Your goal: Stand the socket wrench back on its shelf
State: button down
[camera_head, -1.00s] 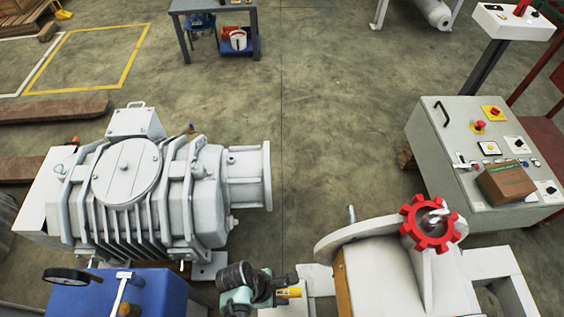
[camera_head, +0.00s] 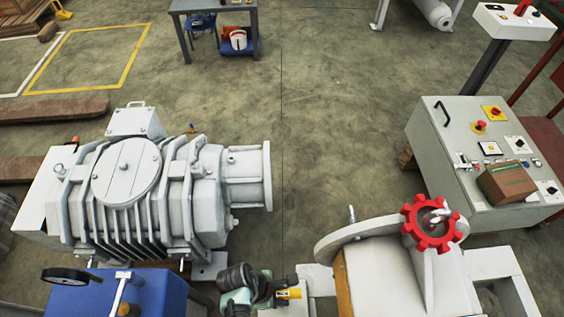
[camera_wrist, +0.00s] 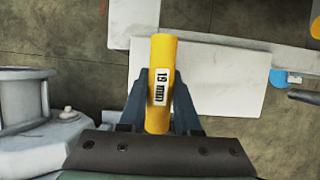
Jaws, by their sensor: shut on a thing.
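My gripper (camera_wrist: 160,110) is shut on a yellow socket wrench (camera_wrist: 159,60), with one dark finger on each side of it. Its white label reads what looks like "19 mm". In the head view the yellow wrench (camera_head: 289,294) shows small at the tip of my arm, near the bottom middle. It is held between the large grey pump and the white machine with the red wheel. I cannot make out the wrench's shelf for certain in either view.
The grey ribbed pump (camera_head: 150,200) stands at left, with a blue unit (camera_head: 165,290) in front of it. A white machine with a red wheel (camera_head: 433,226) stands at right. A control cabinet (camera_head: 450,150) is farther right. Open floor (camera_head: 310,110) lies beyond.

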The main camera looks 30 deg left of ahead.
grip_release()
dwell(0.5)
jog(key=shift+r, duration=0.15)
dwell(0.4)
jog(key=shift+r+p, duration=0.4)
jog(key=shift+p, duration=0.15)
jog(key=shift+r+p, duration=0.6)
jog(key=shift+p, duration=0.05)
jog(key=shift+r+p, duration=3.45)
jog(key=shift+p, duration=0.25)
